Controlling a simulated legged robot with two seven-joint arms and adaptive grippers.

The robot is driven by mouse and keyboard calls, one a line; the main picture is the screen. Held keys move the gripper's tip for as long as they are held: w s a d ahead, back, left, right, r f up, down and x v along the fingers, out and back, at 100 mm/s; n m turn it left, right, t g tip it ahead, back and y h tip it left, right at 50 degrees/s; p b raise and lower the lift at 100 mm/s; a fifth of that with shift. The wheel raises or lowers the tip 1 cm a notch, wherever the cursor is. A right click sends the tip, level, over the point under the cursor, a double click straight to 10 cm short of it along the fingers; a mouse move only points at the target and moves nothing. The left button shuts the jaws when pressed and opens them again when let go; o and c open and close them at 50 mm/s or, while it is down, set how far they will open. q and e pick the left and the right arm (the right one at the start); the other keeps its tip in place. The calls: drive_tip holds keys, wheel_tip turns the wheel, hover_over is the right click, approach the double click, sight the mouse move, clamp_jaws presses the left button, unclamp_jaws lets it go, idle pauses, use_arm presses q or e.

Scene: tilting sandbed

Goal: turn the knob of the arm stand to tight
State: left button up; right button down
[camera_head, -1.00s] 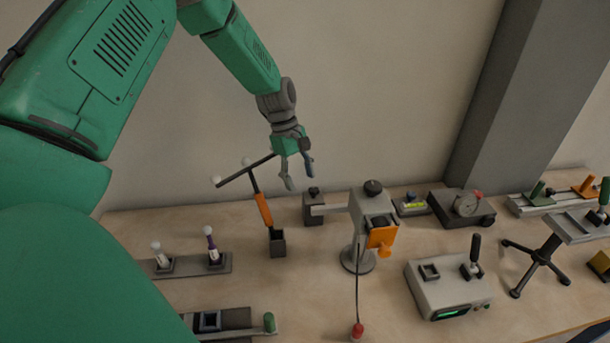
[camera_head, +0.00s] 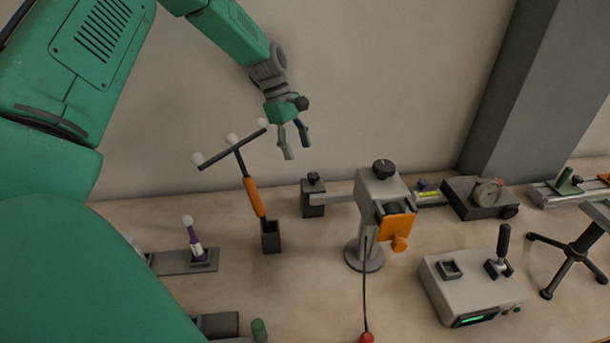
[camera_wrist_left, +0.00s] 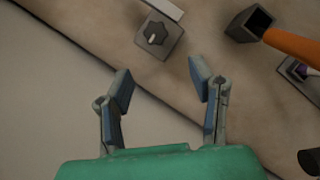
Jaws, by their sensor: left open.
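The grey arm stand (camera_head: 376,190) has a round base, a black knob (camera_head: 383,168) on its head and an orange part in front. A light bar runs left from its head to a dark block (camera_head: 312,199) with a small black knob (camera_head: 313,178) on top. In the left wrist view the small knob (camera_wrist_left: 155,33) shows a pale pointer mark and lies beyond the fingertips. My left gripper (camera_head: 298,151) is open and empty, above and left of that block and apart from it. It also shows in the left wrist view (camera_wrist_left: 160,80). My right gripper is out of view.
A T-shaped tool with an orange handle (camera_head: 254,198) stands in a dark holder, left of the block and close to my gripper. The wall is behind.

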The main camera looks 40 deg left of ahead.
sight(314, 174)
use_arm(q)
drive_tip(key=d+f, duration=0.2)
drive_tip(key=w+d+f, duration=0.1)
drive_tip(key=d+f, duration=0.1)
drive_tip(key=d, duration=0.1)
drive_tip(key=shift+f, duration=0.3)
drive_tip(key=shift+s+d+f, duration=0.1)
drive_tip(key=shift+d+f, duration=0.15)
drive_tip(key=shift+s+a+f, duration=0.1)
drive_tip(key=shift+f, duration=0.2)
drive_tip(key=shift+a+f, duration=0.2)
drive_tip(key=shift+a, duration=0.15)
drive_tip(key=shift+a+f, duration=0.3)
drive_tip(key=shift+a, duration=0.35)
drive_tip(key=shift+c, duration=1.2)
drive_tip(key=shift+d, duration=0.2)
drive_tip(key=c, duration=0.6)
drive_tip(key=shift+d+r, duration=0.2)
drive_tip(key=shift+d, duration=0.05)
drive_tip(key=shift+c, duration=1.4)
drive_tip(key=shift+d+r, duration=0.15)
drive_tip(key=shift+d, duration=0.25)
clamp_jaws()
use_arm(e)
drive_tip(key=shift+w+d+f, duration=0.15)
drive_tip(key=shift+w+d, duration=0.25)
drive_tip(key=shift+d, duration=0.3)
use_arm(q)
unclamp_jaws()
drive_tip(key=shift+a, duration=0.1)
